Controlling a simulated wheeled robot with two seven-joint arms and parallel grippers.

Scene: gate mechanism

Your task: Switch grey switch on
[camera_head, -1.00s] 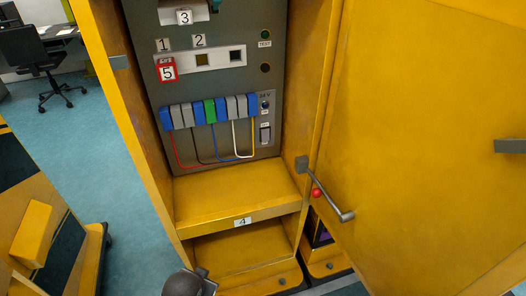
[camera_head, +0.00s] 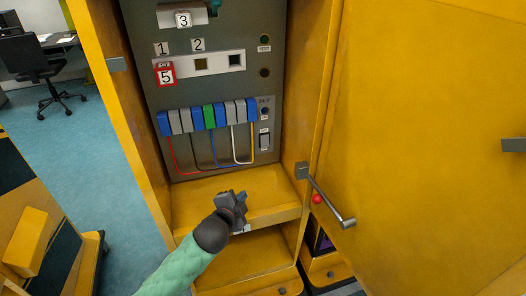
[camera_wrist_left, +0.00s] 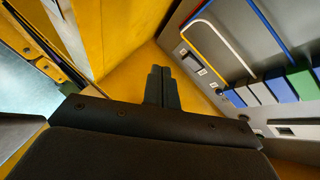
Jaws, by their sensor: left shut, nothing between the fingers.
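The grey switch (camera_head: 264,141) is a small rocker on a light plate at the lower right of the grey panel, right of the wires. It also shows in the left wrist view (camera_wrist_left: 195,64), at the upper middle. Its on or off position is too small to tell. My left gripper (camera_head: 233,198) is shut and empty, in front of the yellow shelf, below and left of the switch and apart from it. Its closed fingers show in the left wrist view (camera_wrist_left: 161,88). My right gripper is not in view.
A row of blue, grey and green terminal blocks (camera_head: 209,117) with coloured wires sits left of the switch. The open yellow door (camera_head: 430,130) with a handle (camera_head: 330,205) and red ball (camera_head: 317,199) stands at the right. The cabinet's left wall (camera_head: 115,110) bounds the other side.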

